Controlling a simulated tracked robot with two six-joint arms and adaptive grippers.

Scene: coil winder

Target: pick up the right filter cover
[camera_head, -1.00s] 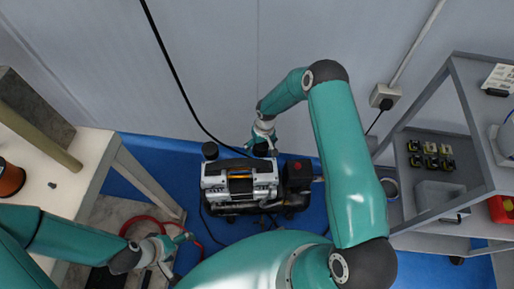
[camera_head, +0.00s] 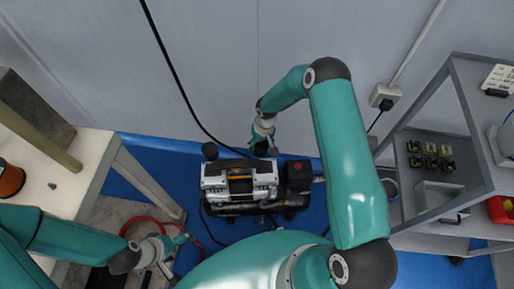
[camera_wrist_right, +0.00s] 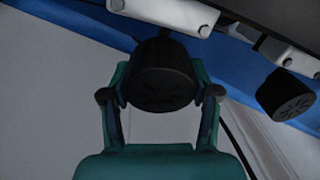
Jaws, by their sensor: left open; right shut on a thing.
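The compressor (camera_head: 240,184) stands on the blue floor, with a black round filter cover at each end of its far side. The right filter cover (camera_wrist_right: 162,80) is a dark ribbed cap, between the two fingers of my right gripper (camera_wrist_right: 160,98). My right gripper (camera_head: 265,146) is shut on it at the compressor's back right corner. In the wrist view the cover appears close against the compressor; I cannot tell whether it is apart from it. The other filter cover (camera_head: 210,151) sits at the back left; it also shows in the wrist view (camera_wrist_right: 286,95). My left gripper (camera_head: 172,251) is open and empty.
A grey shelf cart (camera_head: 436,190) with small yellow-black parts stands at the right. A white table (camera_head: 62,180) is at the left. A red hose (camera_head: 140,222) lies on the floor beside my left gripper. The wall is close behind the compressor.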

